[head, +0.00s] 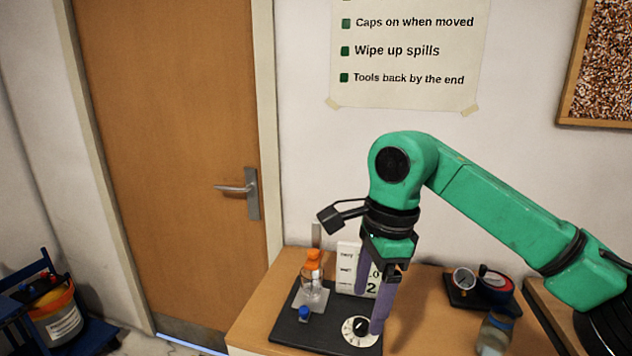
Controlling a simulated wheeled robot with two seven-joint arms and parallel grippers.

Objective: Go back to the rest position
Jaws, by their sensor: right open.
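My right gripper (368,311) hangs down from the green arm that comes in from the right. Its two purple fingers are apart and appear empty. My left gripper is not in view.
On the board stand a glass vessel with an orange top (313,279), a small blue-capped part (304,313) and a white card (346,262), partly hidden by the fingers. A door (170,140) is behind left.

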